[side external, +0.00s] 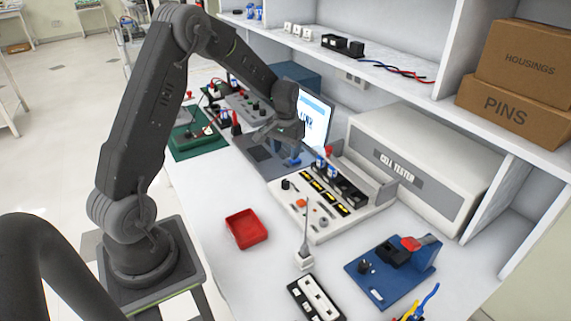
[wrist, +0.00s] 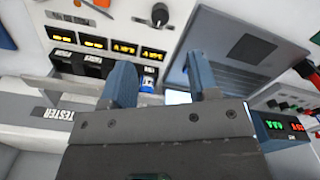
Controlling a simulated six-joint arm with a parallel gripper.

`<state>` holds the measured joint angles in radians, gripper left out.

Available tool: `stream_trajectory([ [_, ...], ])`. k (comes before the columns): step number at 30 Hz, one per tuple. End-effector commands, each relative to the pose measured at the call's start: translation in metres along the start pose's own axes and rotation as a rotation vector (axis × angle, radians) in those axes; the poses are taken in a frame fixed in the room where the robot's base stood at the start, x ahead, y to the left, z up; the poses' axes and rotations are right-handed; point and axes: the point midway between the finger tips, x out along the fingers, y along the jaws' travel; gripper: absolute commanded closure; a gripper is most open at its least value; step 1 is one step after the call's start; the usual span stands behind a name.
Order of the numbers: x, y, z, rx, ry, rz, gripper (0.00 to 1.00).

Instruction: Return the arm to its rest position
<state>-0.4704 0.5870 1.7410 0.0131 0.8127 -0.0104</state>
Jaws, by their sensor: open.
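My arm reaches from its stand over the bench in the side external view. My gripper (side external: 291,158) is above the bench, between the laptop and the cell tester panel. In the wrist view my gripper (wrist: 165,88) shows two blue fingers standing apart with a gap between them. I see nothing held between the fingers. A small blue-and-white part (wrist: 147,86) shows in that gap, beyond the fingers; I cannot tell how far below it lies.
The cell tester (side external: 415,165) stands behind its panel with yellow displays. The laptop (side external: 313,112) is beside my gripper. A red tray (side external: 246,229), a thin upright probe (side external: 304,240) and a blue fixture (side external: 392,268) stand nearer the front. A shelf (side external: 400,80) overhangs the back.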

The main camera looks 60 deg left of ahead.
Motion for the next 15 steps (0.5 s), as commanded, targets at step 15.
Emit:
stream_trajectory([
  [15, -0.018, 0.000, 0.000, 0.000, 0.000, 0.000, 0.45],
])
